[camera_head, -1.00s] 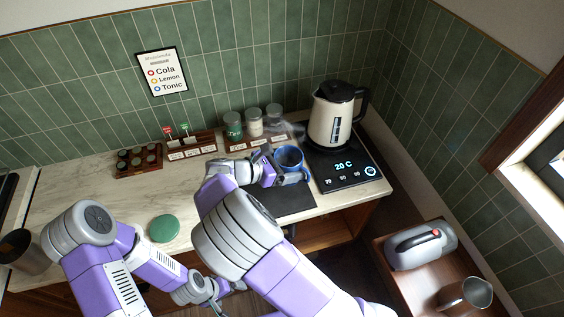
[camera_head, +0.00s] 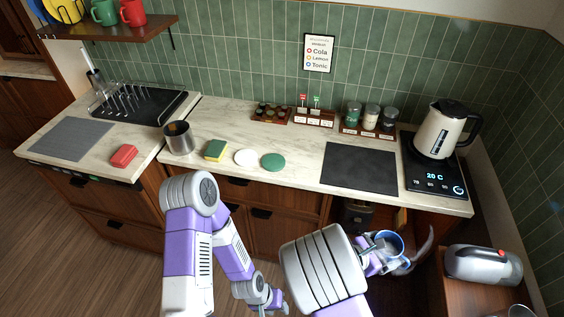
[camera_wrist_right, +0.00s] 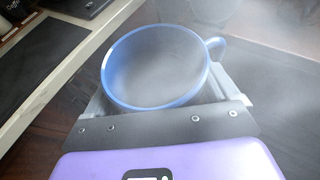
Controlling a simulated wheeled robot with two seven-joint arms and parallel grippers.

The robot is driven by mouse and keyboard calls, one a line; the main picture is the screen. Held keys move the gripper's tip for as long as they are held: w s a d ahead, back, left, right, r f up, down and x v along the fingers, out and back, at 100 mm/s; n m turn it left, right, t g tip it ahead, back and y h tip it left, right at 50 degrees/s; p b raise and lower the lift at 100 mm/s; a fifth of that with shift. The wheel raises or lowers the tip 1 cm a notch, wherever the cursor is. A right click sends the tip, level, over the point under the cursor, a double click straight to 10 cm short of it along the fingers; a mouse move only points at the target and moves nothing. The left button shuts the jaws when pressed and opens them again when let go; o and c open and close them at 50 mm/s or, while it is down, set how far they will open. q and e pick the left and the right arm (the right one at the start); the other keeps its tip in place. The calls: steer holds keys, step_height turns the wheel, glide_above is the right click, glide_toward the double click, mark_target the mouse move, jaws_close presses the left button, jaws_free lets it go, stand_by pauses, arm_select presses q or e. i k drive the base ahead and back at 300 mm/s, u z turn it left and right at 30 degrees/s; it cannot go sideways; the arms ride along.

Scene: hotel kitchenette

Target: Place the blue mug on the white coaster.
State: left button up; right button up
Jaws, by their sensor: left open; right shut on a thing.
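The blue mug (camera_head: 392,243) is held upright by my right gripper (camera_head: 380,252), in front of the counter's edge at the right of the head view. In the right wrist view the blue mug (camera_wrist_right: 156,66) sits between the fingers of my right gripper (camera_wrist_right: 165,105), and its inside looks hazy, like steam. The white coaster (camera_head: 247,157) lies flat on the counter, left of the green coaster (camera_head: 273,162), with nothing on it. My left gripper (camera_head: 272,297) is low in front of the cabinets, empty and open.
A kettle (camera_head: 440,130) stands on its heating plate at the right of the counter. A dark mat (camera_head: 360,167) lies bare beside it. A yellow-green sponge (camera_head: 215,150) and a metal canister (camera_head: 179,139) stand left of the white coaster. A toaster (camera_head: 482,264) is at lower right.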

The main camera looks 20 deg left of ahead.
mark_target(250, 157)
steer(key=k, duration=0.4)
steer(key=u, duration=1.05)
steer(key=i, duration=0.6)
steer(key=z, duration=0.3)
